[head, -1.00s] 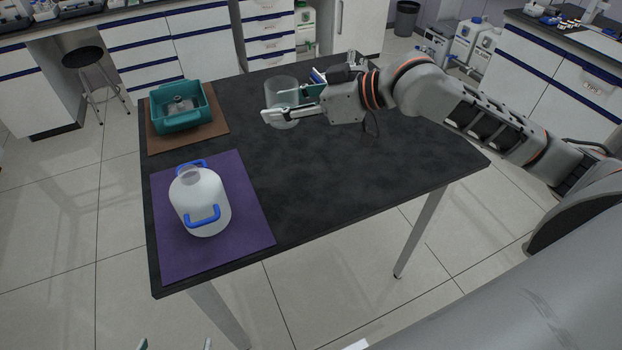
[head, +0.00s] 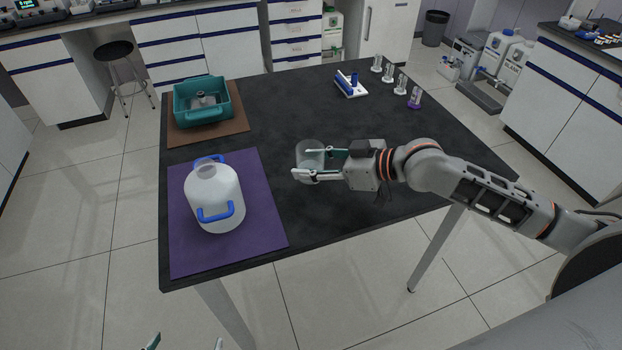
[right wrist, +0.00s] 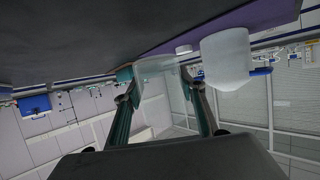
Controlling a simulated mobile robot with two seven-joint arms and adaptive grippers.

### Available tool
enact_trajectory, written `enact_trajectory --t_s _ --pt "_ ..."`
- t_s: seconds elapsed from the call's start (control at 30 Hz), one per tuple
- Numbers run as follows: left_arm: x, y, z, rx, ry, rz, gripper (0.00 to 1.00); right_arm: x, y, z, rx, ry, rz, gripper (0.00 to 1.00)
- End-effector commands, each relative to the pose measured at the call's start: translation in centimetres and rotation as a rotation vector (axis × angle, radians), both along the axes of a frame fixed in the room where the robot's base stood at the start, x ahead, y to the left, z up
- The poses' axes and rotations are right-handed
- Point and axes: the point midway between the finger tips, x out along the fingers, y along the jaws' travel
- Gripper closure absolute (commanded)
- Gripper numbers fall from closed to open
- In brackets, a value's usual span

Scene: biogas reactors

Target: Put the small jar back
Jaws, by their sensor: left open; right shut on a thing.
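The small jar (head: 309,158), clear and open-topped, is between the fingers of my right gripper (head: 318,164), which is shut on it. It stays upright over the dark table, to the right of the purple mat; I cannot tell its height above the table. In the right wrist view the jar (right wrist: 156,66) shows faintly between the fingertips. A larger white jar (head: 214,197) with blue handles stands on the purple mat (head: 262,225). My left gripper (head: 185,344) shows only its fingertips at the bottom edge, spread open and empty.
A teal tub (head: 203,112) sits on a brown mat (head: 237,124) at the table's far left. A small blue-and-white rack (head: 350,85) and several small vials (head: 415,97) stand at the far right. The black table (head: 270,115) is bare in the middle.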

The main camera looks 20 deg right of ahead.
Motion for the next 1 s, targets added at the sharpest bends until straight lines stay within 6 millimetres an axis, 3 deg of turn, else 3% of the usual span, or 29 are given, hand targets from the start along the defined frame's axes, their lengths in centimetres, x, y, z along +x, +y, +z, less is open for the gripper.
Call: enact_trajectory --t_s 0.4,0.83,0.87,0.9,1.0 --pt "0.0 0.0 -0.7 -0.001 -0.001 0.000 0.06 0.0 0.0 -4.5 0.001 0.000 0.000 0.90" --pt "0.0 0.0 -0.8 -0.001 -0.002 0.000 0.06 0.0 0.0 -4.9 0.001 -0.001 0.000 0.90" --pt "0.0 0.0 -0.8 -0.001 -0.002 0.000 0.06 0.0 0.0 -4.9 0.000 0.000 0.000 0.52" --pt "0.0 0.0 -0.7 -0.001 -0.002 0.000 0.06 0.0 0.0 -4.9 0.000 0.000 0.000 0.43" --pt "0.0 0.0 -0.7 -0.001 -0.002 0.000 0.06 0.0 0.0 -4.9 0.000 0.000 0.000 0.43"
